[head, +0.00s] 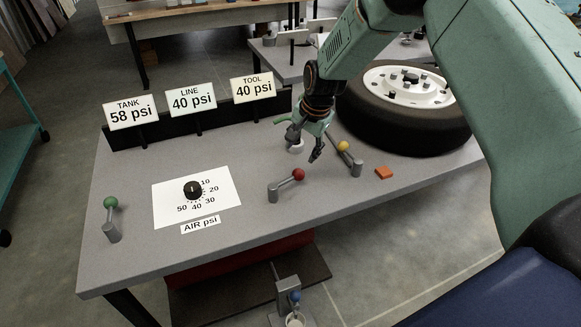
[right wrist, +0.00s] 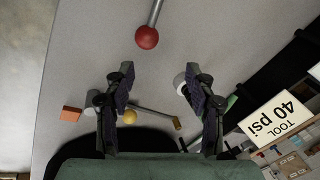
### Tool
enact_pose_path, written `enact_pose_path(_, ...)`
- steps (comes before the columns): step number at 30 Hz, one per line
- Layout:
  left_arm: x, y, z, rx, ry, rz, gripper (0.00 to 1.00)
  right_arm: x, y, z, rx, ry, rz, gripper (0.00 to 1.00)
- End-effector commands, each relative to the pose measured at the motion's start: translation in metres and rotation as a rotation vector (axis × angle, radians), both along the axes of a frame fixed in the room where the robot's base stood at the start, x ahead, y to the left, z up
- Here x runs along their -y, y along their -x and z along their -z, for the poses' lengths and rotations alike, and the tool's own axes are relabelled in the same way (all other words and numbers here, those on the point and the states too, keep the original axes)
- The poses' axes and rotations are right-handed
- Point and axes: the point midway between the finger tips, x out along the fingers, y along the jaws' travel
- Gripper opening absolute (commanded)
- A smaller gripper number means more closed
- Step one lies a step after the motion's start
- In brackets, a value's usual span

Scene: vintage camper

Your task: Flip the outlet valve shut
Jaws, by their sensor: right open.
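No valve in view is marked as the outlet. Three levers stand on the grey bench: a red-knobbed lever (head: 299,175) near the middle front, a yellow-knobbed lever (head: 343,146) at the right, and a green-knobbed lever (head: 110,202) at the far left. My right gripper (head: 304,145) points down, open and empty, above the bench behind the red knob and left of the yellow one. In the right wrist view, the red knob (right wrist: 147,38) lies ahead of the open fingers (right wrist: 155,85), apart from them; the yellow knob (right wrist: 130,117) shows between them. My left gripper is out of view.
A dial (head: 193,189) labelled AIR psi sits on the bench (head: 240,240). Signs behind read TANK 58 (head: 131,111), LINE 40 (head: 191,98) and TOOL 40 psi (head: 253,87). A wheel (head: 400,125) and an orange block (head: 384,173) lie right. A white round piece (head: 296,147) is by my fingers.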

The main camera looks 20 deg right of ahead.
Motion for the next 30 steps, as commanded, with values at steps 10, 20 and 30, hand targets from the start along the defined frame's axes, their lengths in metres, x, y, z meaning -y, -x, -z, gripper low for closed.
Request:
enact_pose_path(10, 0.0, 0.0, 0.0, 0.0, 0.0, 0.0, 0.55, -0.001, 0.022, 0.004, -0.114, -0.052, 0.144, 0.55)
enact_pose_path(20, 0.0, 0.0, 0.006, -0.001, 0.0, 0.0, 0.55, -0.003, 0.014, 0.051, -0.115, -0.052, 0.145, 0.55)
enact_pose_path(30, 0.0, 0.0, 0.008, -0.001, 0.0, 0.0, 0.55, -0.005, 0.006, 0.078, -0.11, -0.053, 0.141, 0.55)
